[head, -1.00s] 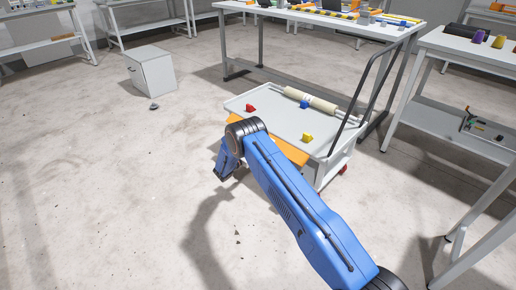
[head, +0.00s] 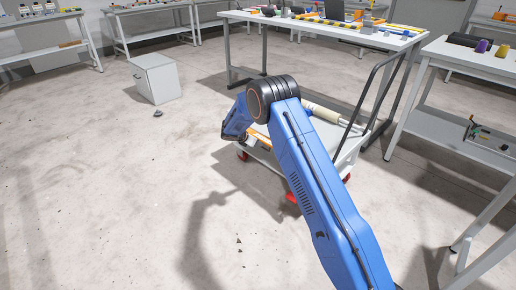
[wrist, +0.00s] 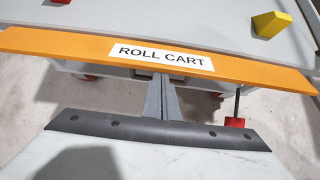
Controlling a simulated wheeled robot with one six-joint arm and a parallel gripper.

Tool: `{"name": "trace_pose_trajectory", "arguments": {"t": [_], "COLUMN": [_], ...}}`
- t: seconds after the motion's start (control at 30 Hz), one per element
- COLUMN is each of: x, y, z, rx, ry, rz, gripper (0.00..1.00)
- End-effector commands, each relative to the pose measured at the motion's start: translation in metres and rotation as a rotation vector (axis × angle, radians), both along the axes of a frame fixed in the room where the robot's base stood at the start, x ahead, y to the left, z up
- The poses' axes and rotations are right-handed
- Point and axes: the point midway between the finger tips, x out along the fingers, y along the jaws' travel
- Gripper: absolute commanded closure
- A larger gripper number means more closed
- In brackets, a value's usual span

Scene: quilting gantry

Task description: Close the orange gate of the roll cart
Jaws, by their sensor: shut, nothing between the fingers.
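The orange gate (wrist: 85,46) of the roll cart spans the upper part of the wrist view, with a white "ROLL CART" label (wrist: 160,55) on it. My gripper (wrist: 160,78) is shut and empty. Its fingertips are at the gate's near lower edge, below the label; I cannot tell whether they touch it. In the head view the roll cart (head: 347,142) stands in front of the table. My arm hides most of its tray and gate, and only a bit of orange shows beside my wrist. The gate's exact tilt is unclear.
A yellow block (wrist: 270,24) lies on the cart tray, and a red edge shows at top left. A red pedal (wrist: 235,122) hangs below the gate. The cart's dark handle (head: 377,95) rises at right. A white cabinet (head: 155,78) stands left; the floor between is mostly clear.

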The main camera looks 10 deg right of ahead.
Motion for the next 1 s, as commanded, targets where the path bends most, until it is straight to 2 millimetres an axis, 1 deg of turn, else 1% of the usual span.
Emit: {"name": "trace_pose_trajectory", "arguments": {"t": [0.03, 0.3, 0.7, 1.0], "x": [0.002, 0.007, 0.018, 0.027], "y": [-0.003, -0.01, -0.025, -0.039], "z": [0.006, 0.022, 0.043, 0.054], "rx": [0.029, 0.191, 0.431, 0.619], "ry": [0.015, 0.132, 0.307, 0.447], "rz": [-0.003, -0.004, -0.004, -0.003], "gripper": [1.0, 1.0, 1.0, 1.0]}}
